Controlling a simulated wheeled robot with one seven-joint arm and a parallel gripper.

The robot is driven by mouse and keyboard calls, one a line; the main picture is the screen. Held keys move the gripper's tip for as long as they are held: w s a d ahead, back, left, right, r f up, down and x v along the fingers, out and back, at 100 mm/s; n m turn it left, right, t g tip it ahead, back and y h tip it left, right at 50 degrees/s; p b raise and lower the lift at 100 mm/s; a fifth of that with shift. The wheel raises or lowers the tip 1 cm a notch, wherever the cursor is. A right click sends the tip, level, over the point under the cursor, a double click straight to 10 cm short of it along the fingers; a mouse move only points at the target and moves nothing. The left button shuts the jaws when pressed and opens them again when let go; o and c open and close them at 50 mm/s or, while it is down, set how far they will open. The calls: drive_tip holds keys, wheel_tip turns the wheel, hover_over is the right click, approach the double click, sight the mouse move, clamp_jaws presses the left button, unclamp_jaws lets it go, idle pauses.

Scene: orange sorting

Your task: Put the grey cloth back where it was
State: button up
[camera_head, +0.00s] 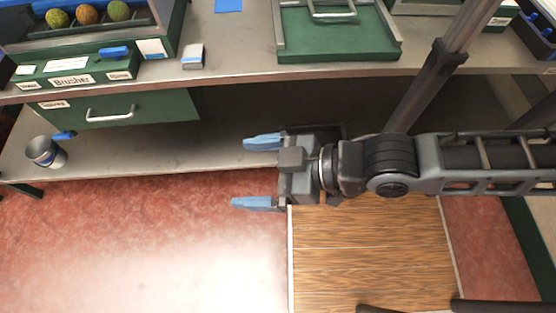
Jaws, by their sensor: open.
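My gripper (256,173) is in the middle of the picture, its two blue fingers pointing left and spread wide apart with nothing between them. It is over the front edge of the lower shelf and the red floor. I cannot make out a grey cloth for certain. A small grey and white item (193,56) lies on the upper counter near its front edge, but I cannot tell whether it is cloth. It is up and to the left of my gripper, well apart from it.
The upper counter (235,57) holds a green tray (340,46) and a "Brusher" box (75,80) beside a rack of round fruit. Below are a green drawer (160,109) and a lower shelf (165,155) with a metal can (45,152). Red floor (130,250) is clear.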

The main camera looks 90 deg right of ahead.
drive_tip(key=s+a+r+n+t+y, duration=0.1)
drive_tip(key=s+r, duration=0.2)
drive_tip(key=r, duration=0.2)
drive_tip(key=shift+s+a+r+t+y, duration=0.25)
drive_tip(key=shift+s+a+t+y, duration=0.05)
drive_tip(key=shift+s+a, duration=0.1)
